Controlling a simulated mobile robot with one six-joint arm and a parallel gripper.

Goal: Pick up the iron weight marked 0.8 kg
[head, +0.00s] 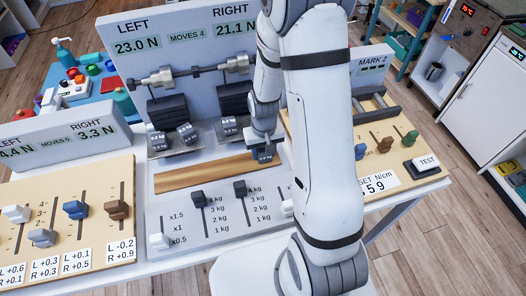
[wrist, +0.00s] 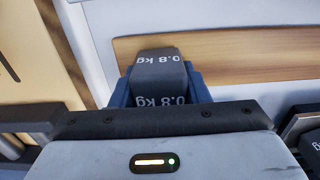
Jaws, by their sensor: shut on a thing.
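The iron weight marked 0.8 kg (wrist: 160,62) is a dark grey block with white lettering, seen in the wrist view between blue finger pads. My gripper (head: 263,155) is shut on it, at the right part of the wooden strip on the middle console in the head view. The weight is small and partly covered by my gripper in the head view. I cannot tell whether it touches the surface below.
Other small dark weights (head: 187,133) rest on the plates under the hanging stacks (head: 168,110). The wooden strip (head: 205,172) is otherwise bare. Sliders (head: 198,199) stand in front of it. A side panel (head: 70,215) is at left, and another with a TEST button (head: 426,165) is at right.

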